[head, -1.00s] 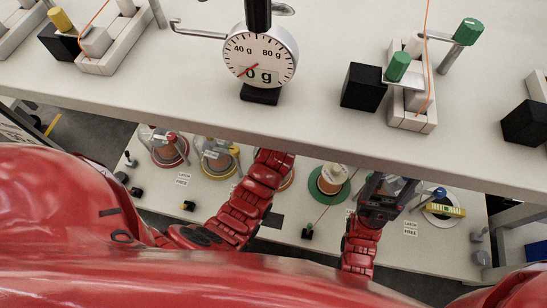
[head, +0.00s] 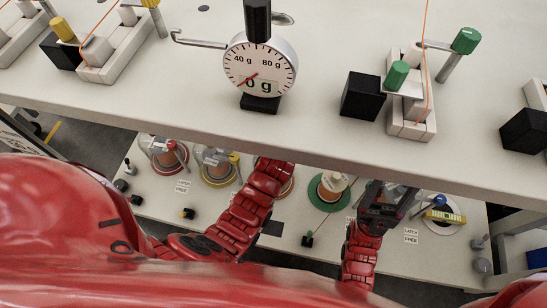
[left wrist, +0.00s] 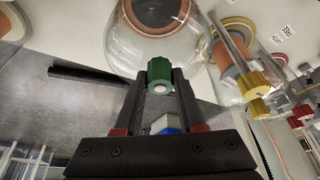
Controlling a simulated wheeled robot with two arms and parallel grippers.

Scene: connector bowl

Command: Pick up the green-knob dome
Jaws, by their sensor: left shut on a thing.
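The green-knob dome (left wrist: 125,52) is clear glass, and its green knob (left wrist: 160,70) sits between the fingers of my left gripper (left wrist: 161,80) in the left wrist view. The fingers are shut on the knob. A brown-orange disc shows through the glass; I cannot tell whether the dome touches anything below it. In the head view my left forearm reaches under the upper shelf, which hides that gripper and the dome. My right gripper (head: 388,199) is dark, at the shelf's front edge; its fingers are not clear.
The upper shelf (head: 200,100) carries a dial gauge (head: 260,68) and blocks with knobs. On the lower table, a green disc (head: 324,198) bears an uncovered spool. Domes with red (head: 171,144) and yellow (head: 234,158) knobs stand left; the yellow one is close beside the held dome in the wrist view.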

